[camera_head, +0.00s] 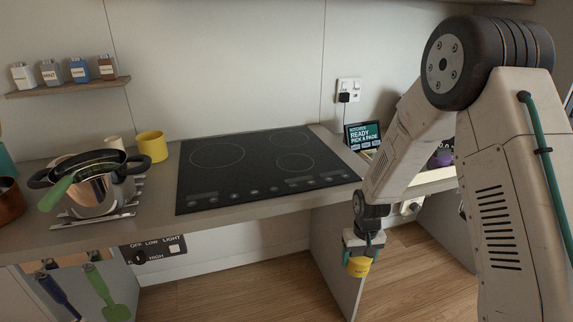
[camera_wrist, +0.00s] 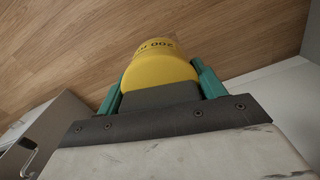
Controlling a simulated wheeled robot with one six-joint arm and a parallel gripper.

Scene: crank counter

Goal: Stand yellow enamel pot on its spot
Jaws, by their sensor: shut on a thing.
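My gripper (camera_head: 361,247) hangs low in front of the counter, right of the hob. In the wrist view, its two teal fingers (camera_wrist: 158,88) are shut on a yellow vessel (camera_wrist: 158,65) with dark print that starts with "200". In the head view the held yellow vessel (camera_head: 359,267) is below the counter top, over the floor. A second yellow vessel, cup-shaped (camera_head: 152,146), stands upright on the counter left of the hob. I cannot tell from the pictures which of the two is the enamel pot. No marked spot is clear to me.
A black hob (camera_head: 250,168) fills the middle of the counter. A steel pot (camera_head: 100,196) with a green-handled utensil stands at left. A small screen (camera_head: 363,135) stands behind the hob's right end. A counter support panel (camera_head: 338,255) is just left of my gripper.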

